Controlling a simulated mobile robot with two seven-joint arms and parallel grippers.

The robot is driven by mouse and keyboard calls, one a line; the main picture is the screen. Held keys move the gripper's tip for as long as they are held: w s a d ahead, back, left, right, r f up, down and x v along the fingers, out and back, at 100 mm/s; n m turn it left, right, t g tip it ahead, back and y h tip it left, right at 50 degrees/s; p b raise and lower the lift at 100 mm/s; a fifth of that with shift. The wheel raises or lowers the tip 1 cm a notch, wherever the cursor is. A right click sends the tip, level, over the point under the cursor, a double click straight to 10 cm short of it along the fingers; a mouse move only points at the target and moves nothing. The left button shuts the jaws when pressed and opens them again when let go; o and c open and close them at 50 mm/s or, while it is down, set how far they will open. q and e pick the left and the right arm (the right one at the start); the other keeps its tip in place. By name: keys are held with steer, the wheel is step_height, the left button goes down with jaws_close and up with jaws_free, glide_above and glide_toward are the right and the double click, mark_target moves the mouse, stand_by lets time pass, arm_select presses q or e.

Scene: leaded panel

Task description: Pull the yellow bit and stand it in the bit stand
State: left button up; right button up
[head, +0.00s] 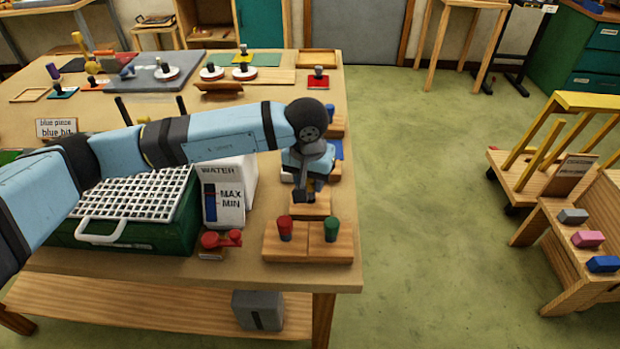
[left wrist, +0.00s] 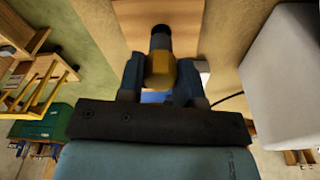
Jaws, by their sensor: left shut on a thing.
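My left gripper (head: 308,190) is over the right side of the table, pointing down at a small wooden block (head: 311,207). In the left wrist view the gripper (left wrist: 160,80) is shut on the yellow bit (left wrist: 160,68), which has a dark grey shaft with a black end. Wood shows behind that end; whether it touches or sits in the wood I cannot tell. In the head view the bit is hidden by the gripper. A wooden stand (head: 338,253) nearer the front edge holds a red bit (head: 285,228) and a green bit (head: 331,228). My right gripper is not in view.
A white box marked WATER (head: 224,200) stands left of the gripper, beside a green crate with a white grid (head: 130,232). A red piece (head: 221,240) lies before the box. Several small blocks line the table's right edge. Open floor (head: 430,200) lies right.

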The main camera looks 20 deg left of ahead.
arm_select(q)
steer(key=shift+f, duration=0.15)
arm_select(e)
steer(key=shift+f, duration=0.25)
arm_select(q)
steer(key=shift+f+b, duration=0.75)
steer(key=shift+b, duration=0.15)
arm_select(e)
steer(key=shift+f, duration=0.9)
arm_select(q)
steer(key=o, duration=1)
steer(key=shift+r, duration=0.35)
steer(key=r, duration=0.4)
steer(key=s+r, duration=0.1)
steer(key=r, duration=0.8)
steer(key=shift+s+r, duration=0.2)
steer(key=shift+s, duration=0.15)
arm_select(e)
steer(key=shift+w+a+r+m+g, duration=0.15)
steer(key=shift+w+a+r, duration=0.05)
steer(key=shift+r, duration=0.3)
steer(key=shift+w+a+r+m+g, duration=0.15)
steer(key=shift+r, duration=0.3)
